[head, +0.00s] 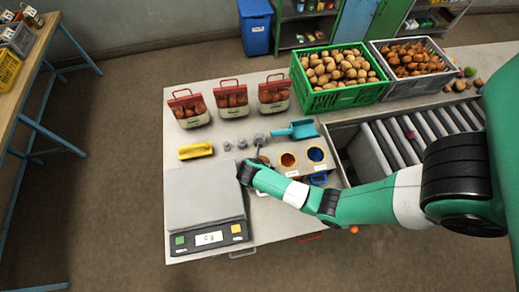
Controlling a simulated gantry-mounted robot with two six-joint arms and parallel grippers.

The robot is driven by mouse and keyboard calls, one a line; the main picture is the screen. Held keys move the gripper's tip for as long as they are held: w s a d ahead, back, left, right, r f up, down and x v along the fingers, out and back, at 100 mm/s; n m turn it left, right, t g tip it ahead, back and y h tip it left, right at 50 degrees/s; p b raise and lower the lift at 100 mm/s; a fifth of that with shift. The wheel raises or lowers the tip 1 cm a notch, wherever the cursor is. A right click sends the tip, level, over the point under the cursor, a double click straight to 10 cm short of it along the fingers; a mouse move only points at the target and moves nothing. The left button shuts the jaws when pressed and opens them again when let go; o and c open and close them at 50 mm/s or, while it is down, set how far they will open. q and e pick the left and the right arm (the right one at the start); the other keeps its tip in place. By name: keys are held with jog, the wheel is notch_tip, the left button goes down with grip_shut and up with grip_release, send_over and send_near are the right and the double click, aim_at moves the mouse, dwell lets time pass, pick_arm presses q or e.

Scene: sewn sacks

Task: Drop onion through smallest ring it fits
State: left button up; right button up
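The sizing rings stand on the table right of my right gripper (260,156). One ring has an orange inside (289,160) and another has a blue inside (316,154). More blue and pale parts show beside my arm, which partly hides them. The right gripper is low over the table by the scale's upper right corner. Its fingers are small and dark, and I cannot tell whether they hold anything. A small reddish round thing (410,135) lies on the rollers, perhaps an onion. My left gripper is out of view.
A scale (203,196) reads about zero. A yellow brush (195,151), grey weights (242,143) and a teal scoop (297,131) lie behind. Sacks (232,100), a green crate (334,97) of potatoes and a grey crate (380,87) stand farther back. Rollers (435,124) are right.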

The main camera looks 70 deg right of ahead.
jog(key=p+v, duration=0.1)
jog(key=v, duration=0.9)
jog(key=shift+a+r, duration=0.2)
jog(key=shift+r, duration=0.15)
